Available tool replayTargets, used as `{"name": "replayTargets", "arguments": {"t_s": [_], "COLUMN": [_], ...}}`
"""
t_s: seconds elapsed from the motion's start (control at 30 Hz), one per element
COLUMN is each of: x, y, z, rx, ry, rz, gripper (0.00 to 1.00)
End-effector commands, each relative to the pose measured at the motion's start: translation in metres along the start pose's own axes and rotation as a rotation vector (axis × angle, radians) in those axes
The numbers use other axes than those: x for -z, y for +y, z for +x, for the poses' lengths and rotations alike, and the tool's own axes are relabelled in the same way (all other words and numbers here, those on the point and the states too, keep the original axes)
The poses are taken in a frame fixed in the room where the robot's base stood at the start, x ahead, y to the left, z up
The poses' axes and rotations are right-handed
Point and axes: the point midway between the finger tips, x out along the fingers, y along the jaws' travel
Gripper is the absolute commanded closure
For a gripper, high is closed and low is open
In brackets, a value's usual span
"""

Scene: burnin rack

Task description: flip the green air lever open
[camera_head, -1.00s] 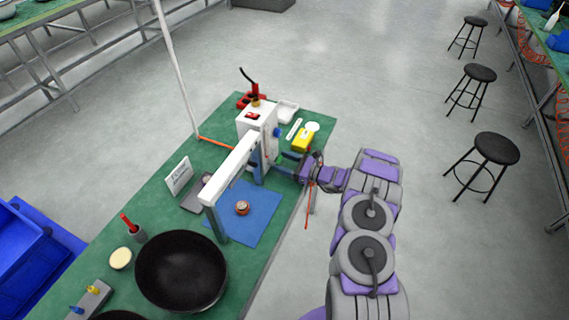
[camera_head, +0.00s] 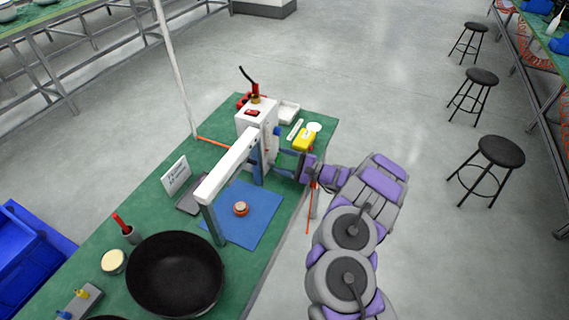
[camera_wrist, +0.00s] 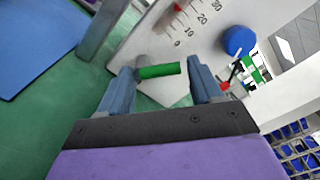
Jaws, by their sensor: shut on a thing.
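The green air lever (camera_wrist: 160,71) is a short green handle on a grey pivot at the lower part of the white press body (camera_wrist: 180,45). In the head view my gripper (camera_head: 281,160) is at the right side of the press, and the lever cannot be made out there. The press (camera_head: 257,125) stands upright on the green bench.
A blue knob (camera_wrist: 238,40) sits on the press above the lever. A blue mat (camera_head: 250,220) with a small round part (camera_head: 240,209) lies in front. A black bowl (camera_head: 175,273) stands nearer. Open floor is right of the bench.

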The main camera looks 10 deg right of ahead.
Motion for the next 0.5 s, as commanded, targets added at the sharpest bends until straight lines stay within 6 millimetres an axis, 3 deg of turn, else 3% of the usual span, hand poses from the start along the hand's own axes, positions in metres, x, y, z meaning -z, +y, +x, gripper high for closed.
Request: {"name": "replayTargets", "arguments": {"t_s": [0.5], "x": [-0.0101], "y": [0.0013], "z": [0.0002], "rx": [0.002], "ry": [0.001], "rz": [-0.451], "gripper": [0.65]}}
